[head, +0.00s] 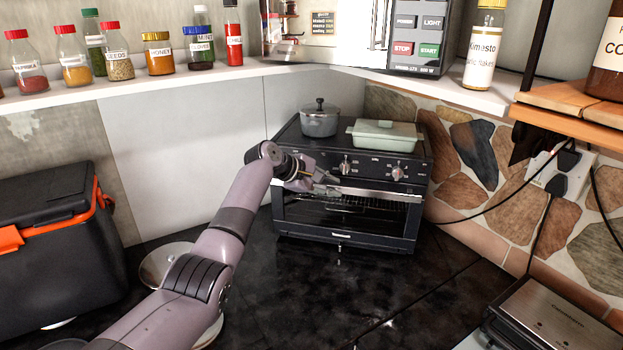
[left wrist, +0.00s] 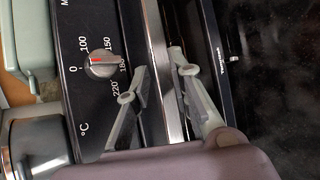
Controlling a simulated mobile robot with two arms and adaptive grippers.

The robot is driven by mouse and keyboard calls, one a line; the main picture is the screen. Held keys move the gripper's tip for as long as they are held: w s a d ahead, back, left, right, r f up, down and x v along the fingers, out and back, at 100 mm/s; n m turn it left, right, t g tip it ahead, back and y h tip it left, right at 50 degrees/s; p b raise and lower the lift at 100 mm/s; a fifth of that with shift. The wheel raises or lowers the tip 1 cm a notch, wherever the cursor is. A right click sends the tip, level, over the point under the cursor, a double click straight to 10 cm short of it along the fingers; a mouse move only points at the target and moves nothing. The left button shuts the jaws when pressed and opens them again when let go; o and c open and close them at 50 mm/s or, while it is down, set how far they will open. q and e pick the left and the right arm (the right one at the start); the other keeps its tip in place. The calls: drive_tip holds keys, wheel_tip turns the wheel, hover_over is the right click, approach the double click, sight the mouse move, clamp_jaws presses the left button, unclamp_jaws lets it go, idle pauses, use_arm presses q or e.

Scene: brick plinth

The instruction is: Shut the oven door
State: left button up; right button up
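The black toaster oven (head: 347,170) stands on the dark counter. Its glass door (head: 345,218) is upright at the front and looks shut or almost shut; I cannot tell whether a small gap remains at its top. The silver door handle (head: 375,194) runs along the door's top edge and crosses the left wrist view (left wrist: 163,70). My left gripper (head: 325,184) is at the handle's left half. In the left wrist view its two fingers (left wrist: 158,85) are apart, with the handle bar between them and not visibly clamped. My right gripper is not in view.
A grey pot (head: 319,120) and a pale green lidded dish (head: 384,134) sit on the oven. A black and orange cooler (head: 50,220) stands left. A cable (head: 490,211) hangs right, above a metal appliance (head: 555,318). Open counter lies before the oven.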

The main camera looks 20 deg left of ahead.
use_arm(q)
drive_tip(key=v, duration=0.7)
drive_tip(key=shift+s+r, duration=0.2)
drive_tip(key=shift+s, duration=0.1)
drive_tip(key=shift+a, duration=0.1)
